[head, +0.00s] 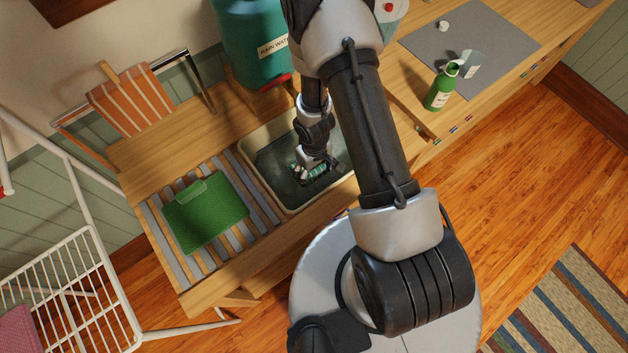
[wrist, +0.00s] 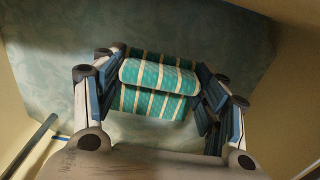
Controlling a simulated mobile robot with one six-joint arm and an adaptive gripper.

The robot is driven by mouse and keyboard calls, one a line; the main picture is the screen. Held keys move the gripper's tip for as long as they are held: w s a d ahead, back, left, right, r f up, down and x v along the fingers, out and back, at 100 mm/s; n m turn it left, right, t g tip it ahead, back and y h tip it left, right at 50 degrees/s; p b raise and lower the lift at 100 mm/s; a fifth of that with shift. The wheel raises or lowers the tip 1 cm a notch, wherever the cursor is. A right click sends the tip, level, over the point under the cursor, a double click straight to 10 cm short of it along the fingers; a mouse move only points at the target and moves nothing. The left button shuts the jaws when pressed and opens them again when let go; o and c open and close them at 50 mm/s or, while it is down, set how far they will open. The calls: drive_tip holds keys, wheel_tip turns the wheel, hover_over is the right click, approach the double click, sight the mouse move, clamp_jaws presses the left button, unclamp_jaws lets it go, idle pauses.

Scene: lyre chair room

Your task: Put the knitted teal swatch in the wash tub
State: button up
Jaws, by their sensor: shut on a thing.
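The knitted teal swatch (wrist: 158,75), with cream stripes, is folded or bunched between my gripper's fingers in the wrist view. It shows small in the head view (head: 317,171). My gripper (head: 312,172) is shut on it, and in the wrist view the fingers (wrist: 160,82) press it from both sides. The beige wash tub (head: 265,188) is set in the wooden counter. My gripper and the swatch are over or inside the tub, within its rim. A mottled teal-grey surface (wrist: 50,60) fills the tub behind the swatch. I cannot tell whether the swatch touches it.
A green mat or cloth (head: 205,216) lies on the slatted drainer left of the tub. A teal rain-water container (head: 245,25) stands behind the tub. A green bottle (head: 438,92) and a clear cup (head: 472,66) stand to the right. A white wire rack (head: 75,275) is at the left.

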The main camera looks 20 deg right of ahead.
drive_tip(key=shift+f+b, duration=2)
drive_tip(key=shift+f, duration=0.1)
drive_tip(key=shift+f, duration=0.2)
drive_tip(key=o, duration=1.1)
drive_tip(key=shift+r, duration=0.15)
